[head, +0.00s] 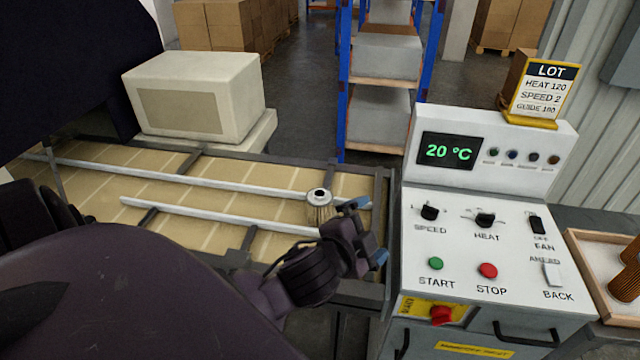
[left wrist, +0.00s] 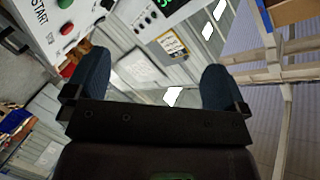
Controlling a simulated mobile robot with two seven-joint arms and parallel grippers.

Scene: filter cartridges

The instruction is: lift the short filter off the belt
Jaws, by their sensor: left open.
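The short filter (head: 319,207), a small pleated tan cylinder with a pale metal cap and dark centre hole, stands upright on the tan belt (head: 90,195) near its right end. It is at the guide rails, and its lower part is partly hidden by my left gripper. My left gripper (head: 366,232) is open and empty just right of and in front of the filter, its blue fingertips pointing right, toward the control panel. In the left wrist view the open fingers (left wrist: 158,90) have no filter between them. My right gripper does not show.
The white control panel (head: 480,255) stands close right of the belt end, its display reading 20 °C. Two pale guide rails (head: 215,216) run along the belt. A beige machine housing (head: 195,95) stands behind. A tray (head: 597,290) with orange ribbed cylinders (head: 626,275) is far right.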

